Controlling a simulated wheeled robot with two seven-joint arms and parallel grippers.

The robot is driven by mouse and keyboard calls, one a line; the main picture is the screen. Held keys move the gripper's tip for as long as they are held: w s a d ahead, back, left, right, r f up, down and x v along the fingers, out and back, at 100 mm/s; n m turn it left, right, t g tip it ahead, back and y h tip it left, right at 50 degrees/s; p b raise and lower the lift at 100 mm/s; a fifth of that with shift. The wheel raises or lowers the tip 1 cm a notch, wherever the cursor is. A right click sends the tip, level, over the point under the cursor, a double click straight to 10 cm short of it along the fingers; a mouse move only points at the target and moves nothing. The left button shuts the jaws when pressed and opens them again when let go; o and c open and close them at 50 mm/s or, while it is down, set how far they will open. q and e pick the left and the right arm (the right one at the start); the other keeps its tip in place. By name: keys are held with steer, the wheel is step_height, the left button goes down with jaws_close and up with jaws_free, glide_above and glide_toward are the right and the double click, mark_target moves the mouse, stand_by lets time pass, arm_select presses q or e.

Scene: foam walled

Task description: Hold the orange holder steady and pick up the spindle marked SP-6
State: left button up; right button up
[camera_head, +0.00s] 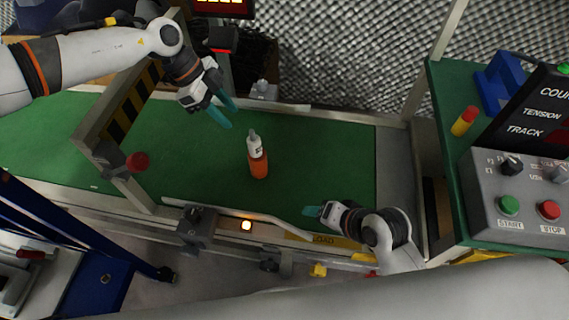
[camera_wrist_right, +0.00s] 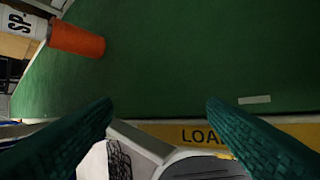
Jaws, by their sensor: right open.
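The orange holder (camera_head: 259,167) stands on the green belt in the head view. The white spindle (camera_head: 254,147) sits upright in it, with a grey tip and a dark label too small to read. My left gripper (camera_head: 224,109) is open and empty, above and left of the spindle. My right gripper (camera_head: 312,211) is open and empty, below and right of the holder; its fingers also fill the lower wrist view (camera_wrist_right: 160,108).
The green belt (camera_head: 330,150) is clear around the holder. A metal arch with a striped panel (camera_head: 130,104) stands at left. A front rail (camera_head: 270,222) runs along the belt near my right gripper. A control box (camera_head: 525,195) and a red-yellow cylinder (camera_head: 464,121) are at right.

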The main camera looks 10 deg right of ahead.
mark_target(253, 160)
steer(key=w+a+m+y, duration=0.1)
steer(key=w+m, duration=0.1)
steer(key=m, duration=0.1)
steer(key=w+a+m+y, duration=0.1)
steer(key=w+a+m, duration=0.1)
steer(key=m, duration=0.1)
steer(key=w+a+m+t+y, duration=0.1)
steer(key=w+m, duration=0.1)
steer(key=m, duration=0.1)
steer(key=shift+w+a, duration=0.1)
steer(key=shift+a, duration=0.2)
steer(key=w+m, duration=0.2)
steer(key=m, duration=0.1)
steer(key=w+a+r+m+t+y, duration=0.1)
steer(key=w+m, duration=0.1)
steer(key=m, duration=0.1)
steer(key=w+a+m+y, duration=0.1)
steer(key=w+m, duration=0.1)
steer(key=m, duration=0.2)
steer(key=shift+r+t, duration=0.2)
steer(key=shift+t, duration=0.2)
steer(key=shift+w+m+y, duration=0.3)
steer(key=shift+w+m, duration=0.2)
steer(key=shift+m, duration=0.2)
steer(key=x, duration=1.1)
steer(key=shift+w+a, duration=0.25)
steer(key=shift+w, duration=0.1)
steer(key=c, duration=1.1)
